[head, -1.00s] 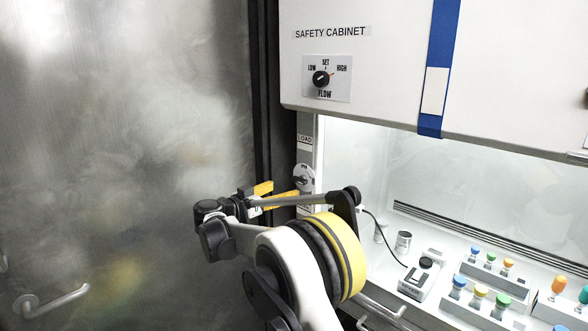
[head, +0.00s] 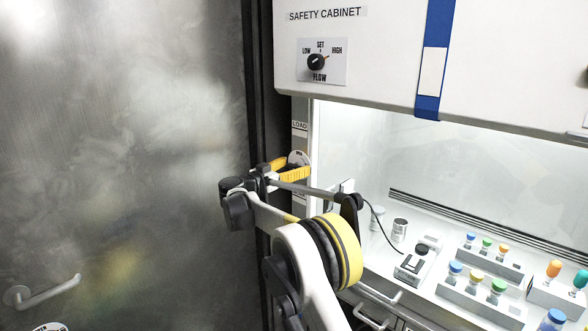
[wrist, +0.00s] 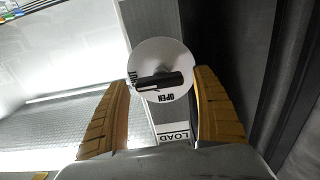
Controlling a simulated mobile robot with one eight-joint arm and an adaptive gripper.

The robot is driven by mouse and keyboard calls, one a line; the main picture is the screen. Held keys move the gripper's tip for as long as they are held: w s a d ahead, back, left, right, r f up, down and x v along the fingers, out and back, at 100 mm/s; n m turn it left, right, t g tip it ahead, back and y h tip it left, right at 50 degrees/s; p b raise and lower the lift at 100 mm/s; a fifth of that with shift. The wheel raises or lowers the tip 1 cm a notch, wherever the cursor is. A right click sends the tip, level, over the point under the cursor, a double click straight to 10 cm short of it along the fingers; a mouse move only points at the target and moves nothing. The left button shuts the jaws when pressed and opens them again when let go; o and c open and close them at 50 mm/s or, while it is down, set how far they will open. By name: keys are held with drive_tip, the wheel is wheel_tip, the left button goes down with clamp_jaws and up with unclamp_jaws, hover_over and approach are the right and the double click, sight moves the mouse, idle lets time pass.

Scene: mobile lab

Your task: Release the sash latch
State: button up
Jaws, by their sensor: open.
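The sash latch is a round white disc (wrist: 150,58) with a black handle (wrist: 158,81) across it and the word OPEN near its rim. In the wrist view the handle lies roughly sideways, between my yellow fingers. In the head view the disc (head: 299,158) sits on the cabinet's left post, partly hidden behind my fingers. My gripper (head: 291,169) is open, with one finger on each side of the latch in the wrist view (wrist: 161,84). I cannot tell whether either finger touches the handle.
A LOAD label (wrist: 174,135) is on the post. The safety cabinet's white front (head: 390,50) overhangs a lit bench with tube racks (head: 480,300) and a small device (head: 418,262). A large metal door (head: 130,150) with a handle stands close on the left.

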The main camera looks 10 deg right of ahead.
drive_tip(key=c, duration=1.2)
drive_tip(key=shift+o, duration=0.2)
drive_tip(key=shift+n, duration=0.3)
drive_tip(key=n+p, duration=0.1)
drive_tip(key=n, duration=0.2)
drive_tip(key=shift+w+r, duration=0.1)
drive_tip(key=n+p, duration=0.1)
drive_tip(key=n, duration=0.4)
drive_tip(key=shift+w+a+n, duration=0.1)
drive_tip(key=shift+a+n, duration=0.05)
drive_tip(key=shift+n, duration=0.25)
drive_tip(key=n+p, duration=0.1)
drive_tip(key=n, duration=0.3)
drive_tip(key=shift+w+a+n, duration=0.1)
drive_tip(key=shift+n, duration=0.2)
drive_tip(key=shift+f+n, duration=0.15)
drive_tip(key=shift+n, duration=0.8)
drive_tip(key=shift+f+n, duration=0.1)
drive_tip(key=shift+n, duration=0.85)
